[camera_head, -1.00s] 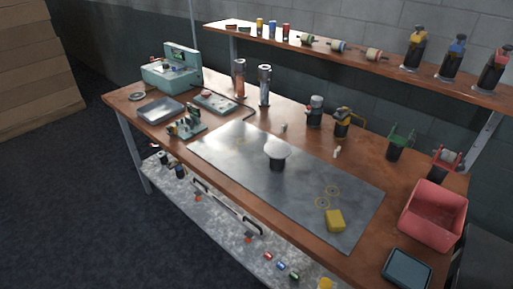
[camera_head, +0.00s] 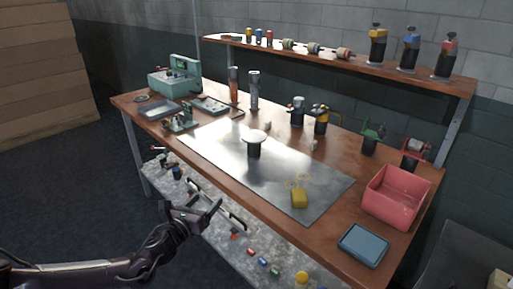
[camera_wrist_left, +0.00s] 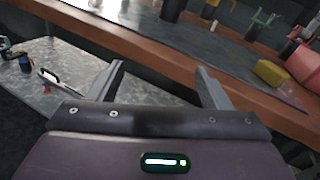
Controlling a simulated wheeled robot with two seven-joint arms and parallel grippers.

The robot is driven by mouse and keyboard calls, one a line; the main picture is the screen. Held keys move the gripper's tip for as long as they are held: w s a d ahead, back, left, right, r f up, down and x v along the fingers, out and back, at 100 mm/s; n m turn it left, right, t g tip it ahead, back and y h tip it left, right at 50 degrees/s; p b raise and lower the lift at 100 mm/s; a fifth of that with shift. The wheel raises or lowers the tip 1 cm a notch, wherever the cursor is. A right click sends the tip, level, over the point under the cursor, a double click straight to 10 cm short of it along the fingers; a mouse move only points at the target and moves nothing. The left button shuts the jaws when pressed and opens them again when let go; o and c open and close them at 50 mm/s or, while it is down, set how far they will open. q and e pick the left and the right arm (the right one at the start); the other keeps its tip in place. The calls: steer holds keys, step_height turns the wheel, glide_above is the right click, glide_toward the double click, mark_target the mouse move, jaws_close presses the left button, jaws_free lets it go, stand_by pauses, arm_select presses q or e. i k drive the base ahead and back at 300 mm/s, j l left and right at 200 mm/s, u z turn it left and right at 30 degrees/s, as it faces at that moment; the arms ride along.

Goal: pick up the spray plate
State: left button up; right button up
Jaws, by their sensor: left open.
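A white round plate (camera_head: 255,136) sits on top of a dark cylindrical stand (camera_head: 254,151) on the grey metal sheet in the middle of the bench; I take this plate for the spray plate. My left gripper (camera_head: 193,207) is in front of the bench's near edge, apart from the plate and to its lower left. In the left wrist view its two fingers (camera_wrist_left: 160,78) are spread with nothing between them. That view shows the base of a dark stand at its top edge, and the plate is not visible there. My right gripper is not in view.
The metal sheet (camera_head: 215,144) has a yellow block (camera_head: 299,198) at its near right. A pink bin (camera_head: 396,195) and blue tray (camera_head: 363,244) stand at the right end. A lower shelf (camera_head: 205,224) holds small items. The upper shelf (camera_head: 350,65) holds bottles and spools.

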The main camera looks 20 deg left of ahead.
mark_target(253, 139)
steer(key=i+l, duration=0.1)
steer(key=i, duration=0.75)
